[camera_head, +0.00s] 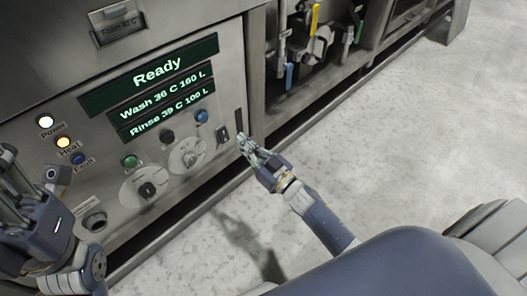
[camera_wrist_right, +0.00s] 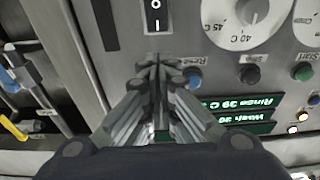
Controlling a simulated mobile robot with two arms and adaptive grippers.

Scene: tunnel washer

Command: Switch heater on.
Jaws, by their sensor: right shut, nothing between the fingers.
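A small black rocker switch (camera_head: 222,134) sits low at the right of the steel control panel (camera_head: 200,35). The right wrist view shows this rocker (camera_wrist_right: 154,15) with white I and O marks; no heater label is readable on it. My right gripper (camera_head: 243,142) is shut and empty, just right of the rocker in the head view. In the right wrist view its closed fingertips (camera_wrist_right: 158,68) point toward the panel, just below the rocker; contact cannot be told. A yellow lamp labelled Heat (camera_head: 64,142) is lit. My left gripper (camera_head: 18,190) is at the left edge, partly cut off.
The display (camera_head: 160,70) reads Ready, Wash 36 C, Rinse 39 C. Nearby are a blue button (camera_head: 201,116), black button (camera_head: 167,136), green button (camera_head: 129,160) and dials (camera_head: 190,155). Valves with a yellow handle (camera_head: 315,20) stand right of the panel. The floor is clear.

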